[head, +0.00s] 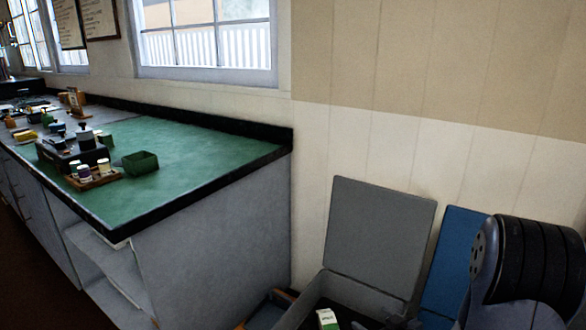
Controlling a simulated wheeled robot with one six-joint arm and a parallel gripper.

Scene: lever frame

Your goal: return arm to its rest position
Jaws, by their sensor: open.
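My gripper is not in view, so I cannot see what is around it. No lever frame shows in the head view. A long counter (207,150) with a green top and black edging runs along the left.
The counter holds a wooden tray (94,181) of small jars, a green open box (140,163) and black devices (75,150). Its right end is clear. A grey box with a raised lid (378,235) stands low by the wall, with a blue panel (451,258) beside it.

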